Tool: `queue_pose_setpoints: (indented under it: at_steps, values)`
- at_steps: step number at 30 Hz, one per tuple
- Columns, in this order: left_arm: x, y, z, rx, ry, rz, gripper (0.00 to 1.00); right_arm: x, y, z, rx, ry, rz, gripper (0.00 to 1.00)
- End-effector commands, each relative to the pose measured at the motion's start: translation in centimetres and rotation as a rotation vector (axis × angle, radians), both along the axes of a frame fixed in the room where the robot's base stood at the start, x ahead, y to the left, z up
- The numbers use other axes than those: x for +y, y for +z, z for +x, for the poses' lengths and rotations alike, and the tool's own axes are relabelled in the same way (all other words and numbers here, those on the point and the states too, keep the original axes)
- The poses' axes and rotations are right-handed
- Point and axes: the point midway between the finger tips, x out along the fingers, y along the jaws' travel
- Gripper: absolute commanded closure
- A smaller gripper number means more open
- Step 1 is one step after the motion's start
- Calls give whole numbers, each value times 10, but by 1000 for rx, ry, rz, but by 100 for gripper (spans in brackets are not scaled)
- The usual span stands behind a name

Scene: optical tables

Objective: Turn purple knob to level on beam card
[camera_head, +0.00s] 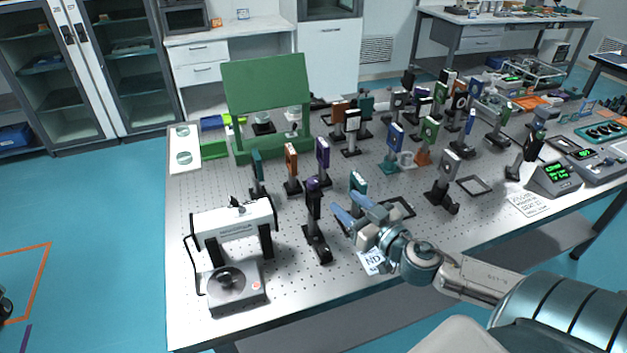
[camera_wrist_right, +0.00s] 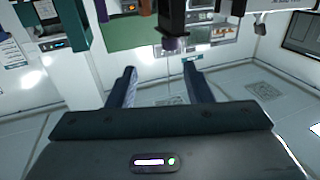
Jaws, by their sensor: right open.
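The purple knob (camera_head: 314,184) sits at the top of a black post mount (camera_head: 316,225) near the table's front left. In the right wrist view, a dark knob (camera_wrist_right: 175,43) that looks like it shows ahead of the fingertips, apart from them. My right gripper (camera_head: 344,203) is open and empty, just right of that mount; its spread fingers also show in the right wrist view (camera_wrist_right: 160,76). I cannot tell which item is the beam card, nor read a level on it. My left gripper is out of view.
Several post-mounted optics stand close behind, including a purple one (camera_head: 322,155) and an orange one (camera_head: 291,162). A white-and-black instrument (camera_head: 232,222) stands at left. A small ND label (camera_head: 373,263) lies by the front edge.

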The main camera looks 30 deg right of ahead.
Motion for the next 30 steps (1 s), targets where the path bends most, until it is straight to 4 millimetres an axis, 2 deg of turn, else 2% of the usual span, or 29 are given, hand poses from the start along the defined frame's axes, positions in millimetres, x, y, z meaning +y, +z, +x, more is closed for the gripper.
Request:
queue_pose_setpoints:
  at_steps: [4, 11, 30]
  values:
    - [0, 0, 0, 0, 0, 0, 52, 6, 5, 5, -6, 80, 6, 54]
    - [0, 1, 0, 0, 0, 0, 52, 7, 5, 14, -3, 82, 13, 54]
    - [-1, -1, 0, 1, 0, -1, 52, 16, 6, 61, -10, 85, 18, 54]
